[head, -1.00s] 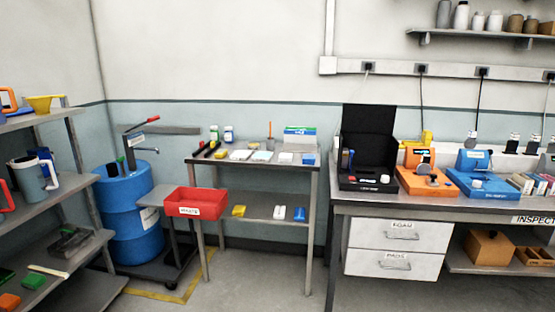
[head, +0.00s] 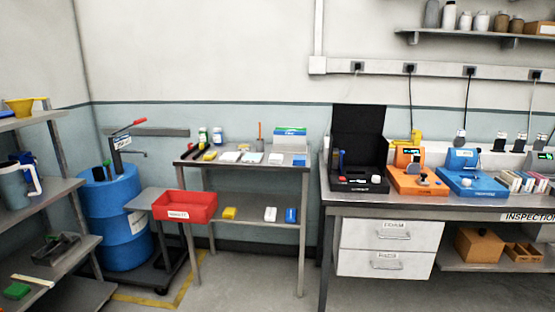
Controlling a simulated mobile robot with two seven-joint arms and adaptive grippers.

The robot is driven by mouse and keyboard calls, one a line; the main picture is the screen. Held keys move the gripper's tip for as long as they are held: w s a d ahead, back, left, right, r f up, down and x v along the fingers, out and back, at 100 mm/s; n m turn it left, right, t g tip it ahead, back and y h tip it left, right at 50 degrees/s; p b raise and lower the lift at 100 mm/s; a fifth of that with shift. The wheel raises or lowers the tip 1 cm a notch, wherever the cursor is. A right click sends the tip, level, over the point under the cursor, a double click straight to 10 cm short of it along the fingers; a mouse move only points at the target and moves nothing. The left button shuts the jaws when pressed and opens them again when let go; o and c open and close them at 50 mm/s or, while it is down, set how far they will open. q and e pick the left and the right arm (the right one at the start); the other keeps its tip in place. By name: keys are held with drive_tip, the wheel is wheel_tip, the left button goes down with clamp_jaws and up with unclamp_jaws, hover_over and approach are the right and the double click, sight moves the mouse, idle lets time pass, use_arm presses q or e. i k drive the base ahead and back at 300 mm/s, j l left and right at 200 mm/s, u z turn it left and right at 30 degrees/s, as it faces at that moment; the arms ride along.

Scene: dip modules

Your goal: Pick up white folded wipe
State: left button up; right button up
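Flat folded pieces lie in a row on the top of a small grey side table (head: 240,165) in the middle of the head view. A white flat piece (head: 230,156) lies left of a pale blue one (head: 252,157), and another white piece (head: 276,158) lies to the right. They are small, and I cannot tell for sure which is the white folded wipe. A green, white and blue box (head: 290,138) stands behind them. Neither of my grippers is in view.
A red bin (head: 185,206) sits at the table's left front. A blue drum (head: 112,215) and a shelf rack stand left. A workbench (head: 430,204) with orange and blue devices stands right. Bare floor shows below the side table.

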sight(274, 158)
drive_tip(key=i+j+z, duration=0.3)
drive_tip(key=i+j, duration=0.3)
drive_tip(key=i, duration=0.4)
drive_tip(key=i+j+z, duration=0.25)
drive_tip(key=i+j, duration=0.55)
drive_tip(key=i, duration=0.1)
